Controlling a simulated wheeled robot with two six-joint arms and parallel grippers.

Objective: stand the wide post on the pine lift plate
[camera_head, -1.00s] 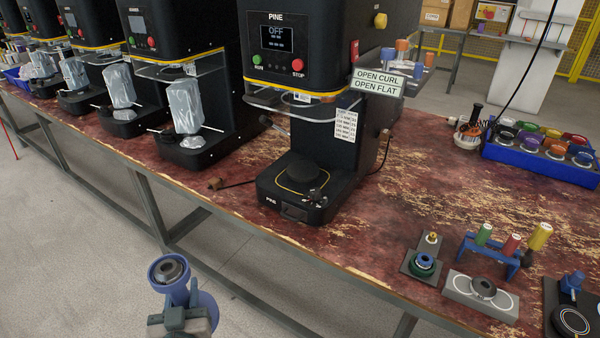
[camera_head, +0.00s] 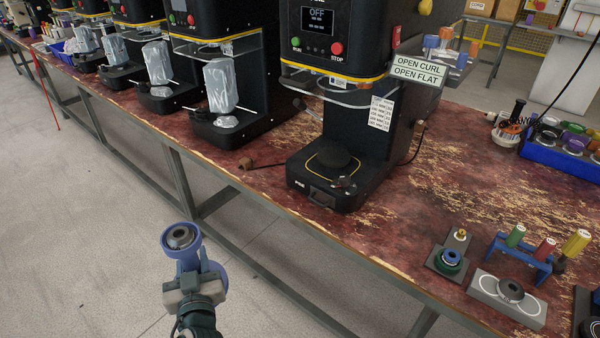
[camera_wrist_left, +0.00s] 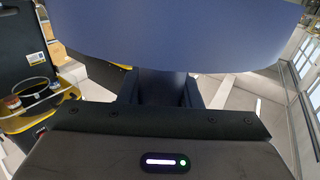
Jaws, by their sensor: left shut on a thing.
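The wide post (camera_head: 188,260) is blue, with a round flanged top that has a dark ring-shaped recess and a wider round part below. My left gripper (camera_head: 195,284) is shut on it and holds it roughly upright in front of the bench, above the floor. In the left wrist view the post (camera_wrist_left: 180,35) fills the top of the picture as a broad blue surface. The pine lift plate (camera_head: 333,159) is a bare dark disc on the base of the black Pine machine, up and right of my gripper. My right gripper is not in view.
The worn red bench (camera_head: 265,203) has a front edge between my gripper and the Pine machine. A clear guard (camera_head: 335,92) hangs above the plate. A small lever (camera_head: 347,183) is at the base's front right. A blue tool rack (camera_head: 520,259) stands at right.

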